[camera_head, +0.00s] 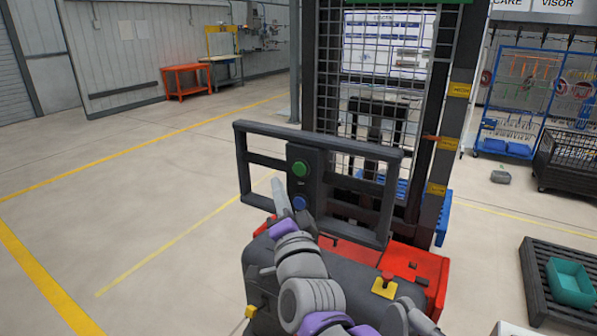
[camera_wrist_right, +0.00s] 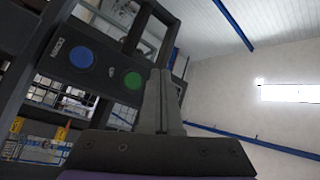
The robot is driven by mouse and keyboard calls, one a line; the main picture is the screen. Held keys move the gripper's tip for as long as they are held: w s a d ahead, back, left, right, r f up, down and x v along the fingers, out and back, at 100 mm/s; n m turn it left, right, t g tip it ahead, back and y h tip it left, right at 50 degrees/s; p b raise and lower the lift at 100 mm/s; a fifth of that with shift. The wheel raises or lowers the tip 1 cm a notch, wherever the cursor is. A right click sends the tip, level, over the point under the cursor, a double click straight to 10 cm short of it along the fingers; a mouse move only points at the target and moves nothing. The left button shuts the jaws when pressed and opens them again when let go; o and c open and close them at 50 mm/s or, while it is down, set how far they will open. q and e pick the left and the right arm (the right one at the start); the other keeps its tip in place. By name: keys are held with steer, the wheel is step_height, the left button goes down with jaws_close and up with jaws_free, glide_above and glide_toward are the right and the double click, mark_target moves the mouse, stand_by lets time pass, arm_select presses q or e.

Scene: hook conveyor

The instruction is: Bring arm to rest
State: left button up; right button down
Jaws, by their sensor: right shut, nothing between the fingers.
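My right gripper (camera_head: 277,190) is shut and empty. Its arm rises from the bottom of the head view, and the fingertips are beside the left edge of a dark control box. The box carries a green button (camera_head: 300,168) above a blue button (camera_head: 299,202). In the right wrist view the shut fingers (camera_wrist_right: 165,95) point up, with the green button (camera_wrist_right: 132,80) just left of them and the blue button (camera_wrist_right: 82,58) further left. I cannot tell whether the fingers touch the box. My left gripper is not in view.
The box sits on a dark frame (camera_head: 390,200) before a tall mesh mast (camera_head: 375,100). A red and black machine body (camera_head: 425,268) is below. A teal bin (camera_head: 570,283) on a dark pallet stands right. Open floor (camera_head: 150,200) lies left.

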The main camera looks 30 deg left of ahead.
stand_by(0.7)
steer(key=d+f+n+g+h, duration=0.1)
steer(key=d+f+g+h, duration=0.15)
steer(key=d+f, duration=0.7)
steer(key=d+f+n+g+h, duration=0.15)
steer(key=d+f+h, duration=0.25)
steer(key=d+f, duration=0.55)
steer(key=s+d+f+g+h, duration=0.2)
steer(key=s+d+f, duration=0.4)
steer(key=d, duration=0.2)
steer(key=s+d+f+g+h, duration=0.2)
steer(key=s+d+f, duration=0.4)
steer(key=d, duration=0.3)
steer(key=s+d+f+n+g+h, duration=0.1)
steer(key=s+d+f+g+h, duration=0.1)
steer(key=s+d+f, duration=0.4)
steer(key=d, duration=0.2)
steer(key=shift+s+d+h, duration=0.15)
steer(key=shift+d+h, duration=0.15)
steer(key=shift+h, duration=0.05)
